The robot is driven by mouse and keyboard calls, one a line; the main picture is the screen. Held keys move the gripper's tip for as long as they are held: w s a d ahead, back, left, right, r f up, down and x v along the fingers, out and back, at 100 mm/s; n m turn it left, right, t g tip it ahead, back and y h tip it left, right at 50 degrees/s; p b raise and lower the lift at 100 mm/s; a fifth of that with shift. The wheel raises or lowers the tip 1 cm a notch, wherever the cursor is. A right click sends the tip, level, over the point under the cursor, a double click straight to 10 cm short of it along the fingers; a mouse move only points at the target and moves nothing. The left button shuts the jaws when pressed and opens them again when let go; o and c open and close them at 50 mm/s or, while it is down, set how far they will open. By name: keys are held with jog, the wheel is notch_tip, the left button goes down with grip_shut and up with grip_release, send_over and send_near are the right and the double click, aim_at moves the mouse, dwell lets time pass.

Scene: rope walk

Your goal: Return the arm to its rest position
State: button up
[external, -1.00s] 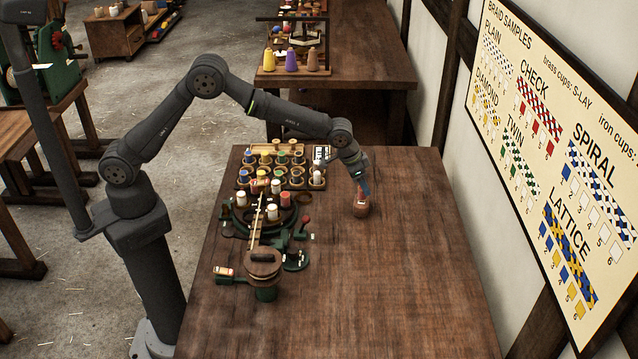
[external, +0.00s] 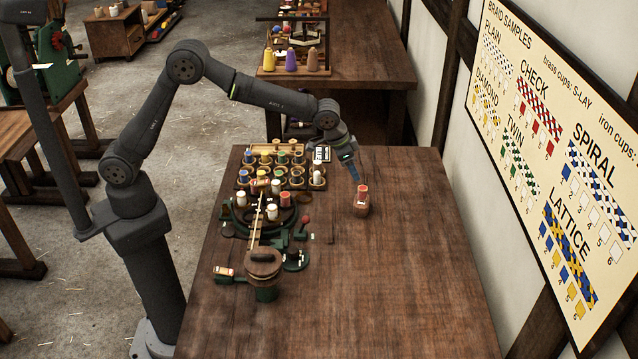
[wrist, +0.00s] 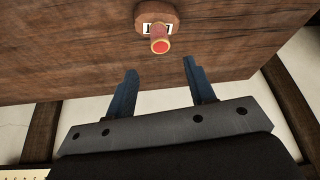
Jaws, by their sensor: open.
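My gripper (external: 355,176) is open and empty above the table, up and to the left of a wooden stand (external: 361,208) that carries a red-topped spool (external: 362,190). In the wrist view the two blue fingers of my gripper (wrist: 158,88) are spread apart. The spool (wrist: 160,46) shows beyond the fingertips, clear of both, upright on its round stand (wrist: 172,14) with a partly hidden label.
A braiding machine (external: 264,262) with a crank and several spools stands left of the gripper. Behind it is a rack (external: 240,180) of coloured spools. The right and front of the table (external: 400,290) are clear. A sample board (external: 555,130) hangs on the right wall.

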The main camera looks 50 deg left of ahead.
aim_at(362, 188)
jog(key=x, duration=1)
jog(key=shift+f, duration=0.15)
jog(key=r, duration=0.2)
jog(key=s+r, duration=0.1)
jog(key=r, duration=0.2)
jog(key=shift+d, duration=0.2)
jog(key=s+d+r, duration=0.4)
jog(key=s+r, duration=0.2)
jog(key=s, duration=0.5)
jog(key=s+d+f+m+g+h, duration=0.15)
jog(key=s+d+m, duration=0.25)
jog(key=s+d, duration=0.55)
jog(key=s+d+f+m+g, duration=0.1)
jog(key=s+d+f+m, duration=0.25)
jog(key=s+d, duration=0.65)
jog(key=w+f+m, duration=0.1)
jog(key=w+f, duration=0.3)
jog(key=w, duration=0.2)
jog(key=shift+a+f, duration=0.15)
jog(key=shift+f, duration=0.05)
